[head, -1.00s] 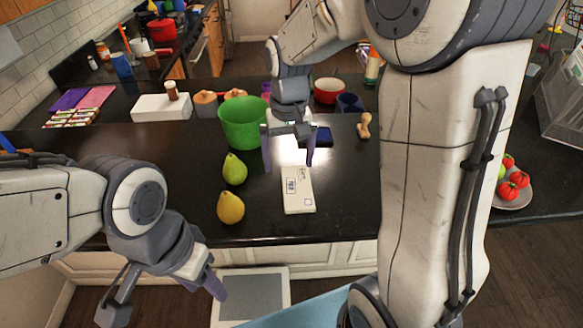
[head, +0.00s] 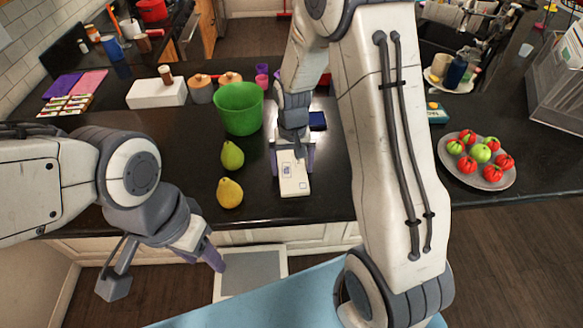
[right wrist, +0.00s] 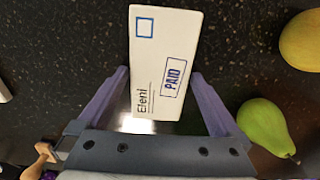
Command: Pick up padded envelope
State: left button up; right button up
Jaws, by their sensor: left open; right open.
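The padded envelope (head: 295,183) is white with blue print and lies flat on the dark counter near its front edge. My right gripper (head: 292,165) is open over the far part of the envelope in the head view. In the right wrist view the envelope (right wrist: 163,62) runs between the two purple fingers of that gripper (right wrist: 160,80), one on each side, with a gap on each. I cannot tell exactly how high the fingers are. My left gripper (head: 170,270) is open and empty in front of the counter at lower left.
A green pear (head: 232,155) and a yellow pear (head: 229,193) lie left of the envelope; they also show in the right wrist view. A green bucket (head: 239,109) stands behind them. A plate of tomatoes (head: 448,160) is on the right, beyond my right arm.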

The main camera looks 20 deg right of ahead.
jog(key=c, duration=1)
